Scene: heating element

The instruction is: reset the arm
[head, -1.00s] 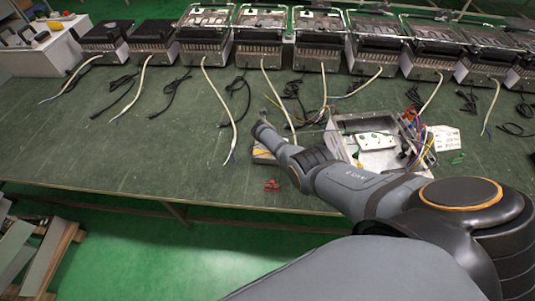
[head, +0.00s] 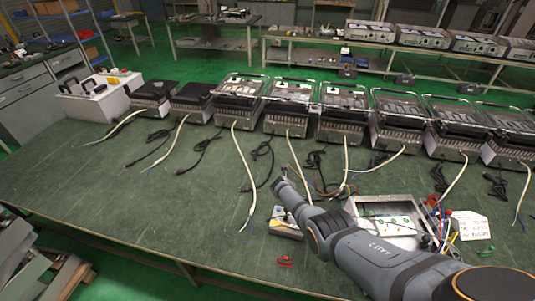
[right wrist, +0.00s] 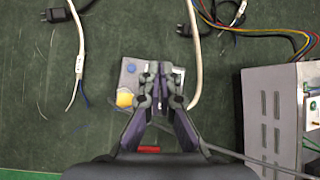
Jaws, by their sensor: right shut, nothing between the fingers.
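My right arm reaches in from the lower right of the head view, over the bench. In the right wrist view my right gripper (right wrist: 158,72) is shut and empty. Its fingertips are above a small box (right wrist: 129,80) with a blue button and a yellow knob, partly hidden behind the fingers. In the head view this box (head: 283,229) is beside my arm, which partly covers it. My left gripper is in neither view.
An open metal housing (head: 366,208) with coloured wires stands right of the small box. A red object (head: 286,261) lies near the bench's front edge. Several grill-like units (head: 237,100) with cables line the back. The left part of the green bench top (head: 120,205) is mostly clear.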

